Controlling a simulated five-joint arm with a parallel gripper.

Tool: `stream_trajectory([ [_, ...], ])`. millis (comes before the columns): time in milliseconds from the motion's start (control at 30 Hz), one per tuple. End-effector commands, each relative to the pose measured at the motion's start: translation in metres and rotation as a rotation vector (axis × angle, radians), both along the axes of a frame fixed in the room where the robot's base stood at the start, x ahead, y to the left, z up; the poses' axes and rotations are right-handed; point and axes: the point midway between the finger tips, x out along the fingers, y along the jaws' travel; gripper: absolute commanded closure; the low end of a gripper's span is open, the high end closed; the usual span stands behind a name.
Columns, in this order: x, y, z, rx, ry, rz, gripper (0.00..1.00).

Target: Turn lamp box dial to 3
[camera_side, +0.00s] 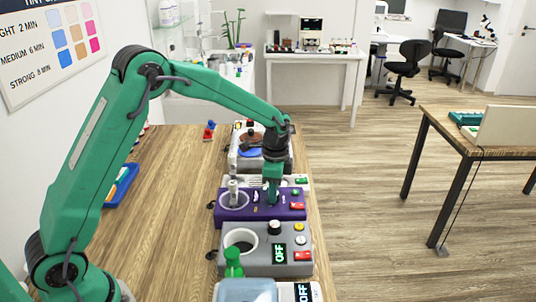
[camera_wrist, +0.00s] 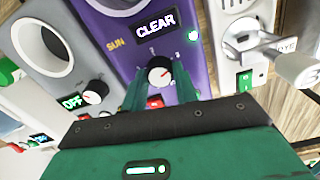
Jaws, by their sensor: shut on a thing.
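The purple box (camera_side: 285,213) stands in the row on the wooden table, between a grey box and a white one.
The white box (camera_wrist: 228,52) beside the purple one has a green switch (camera_wrist: 245,82). The table's left part (camera_side: 180,200) is mostly clear.

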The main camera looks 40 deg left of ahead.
Motion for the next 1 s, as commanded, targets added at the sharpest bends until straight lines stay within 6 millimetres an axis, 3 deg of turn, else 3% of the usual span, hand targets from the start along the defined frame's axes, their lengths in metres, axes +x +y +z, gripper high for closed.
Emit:
stream_trajectory([
  [533,-0.0004,0.0037,-0.0002,-0.001,0.004,-0.031,0.94],
  [567,-0.0004,0.0037,-0.0002,-0.001,0.004,-0.031,0.69],
  [667,-0.0002,0.0032,-0.0001,-0.001,0.002,-0.032,0.5],
  [1000,0.0001,0.0013,0.001,-0.002,0.001,-0.035,0.49],
])
